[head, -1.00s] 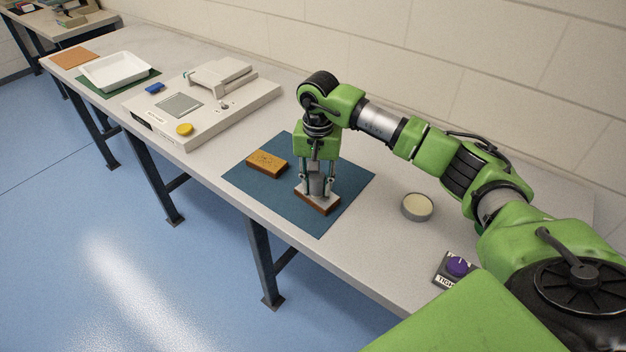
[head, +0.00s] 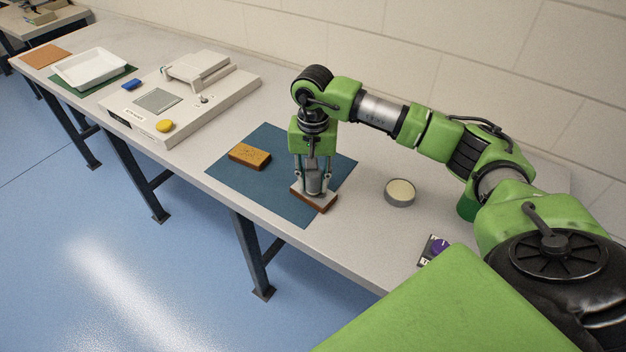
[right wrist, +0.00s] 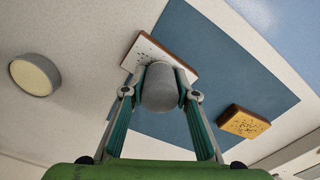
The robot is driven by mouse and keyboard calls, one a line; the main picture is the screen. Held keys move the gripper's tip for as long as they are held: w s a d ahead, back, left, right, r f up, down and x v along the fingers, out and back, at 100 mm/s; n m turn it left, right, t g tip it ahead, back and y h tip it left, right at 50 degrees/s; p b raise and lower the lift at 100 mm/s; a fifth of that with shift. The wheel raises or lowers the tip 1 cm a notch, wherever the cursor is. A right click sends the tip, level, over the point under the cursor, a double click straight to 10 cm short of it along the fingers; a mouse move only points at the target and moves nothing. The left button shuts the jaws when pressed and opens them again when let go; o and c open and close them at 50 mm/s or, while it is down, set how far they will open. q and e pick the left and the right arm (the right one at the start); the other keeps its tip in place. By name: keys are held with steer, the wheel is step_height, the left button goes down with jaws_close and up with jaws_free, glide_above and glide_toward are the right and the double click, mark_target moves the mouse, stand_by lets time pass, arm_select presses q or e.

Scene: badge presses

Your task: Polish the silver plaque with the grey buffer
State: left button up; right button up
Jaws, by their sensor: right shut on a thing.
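The silver plaque (head: 299,186), a speckled silver face on a brown wooden block, lies on the blue mat (head: 275,203) and overhangs its right edge. It also shows in the right wrist view (right wrist: 149,49), partly hidden by the buffer. My right gripper (head: 313,182) points straight down over the plaque. It is shut on the grey buffer (right wrist: 160,88), a rounded grey piece between its fingers. The buffer is at the plaque's face and seems to touch it; the contact itself is hidden. My left gripper is not in view.
A gold plaque (head: 250,156) lies on the mat's left part. A round tin (head: 400,193) and a purple knob (head: 438,246) are to the right. A press (head: 205,112) with a yellow button (head: 165,126), a blue piece (head: 131,84) and a white tray (head: 92,70) are to the left.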

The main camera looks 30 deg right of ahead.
steer(key=shift+r+p, duration=1.3)
steer(key=shift+r, duration=1.4)
steer(key=shift+w, duration=0.1)
steer(key=shift+r+p, duration=0.3)
steer(key=shift+r, duration=0.25)
steer(key=shift+r+p, duration=0.4)
steer(key=shift+r, duration=0.6)
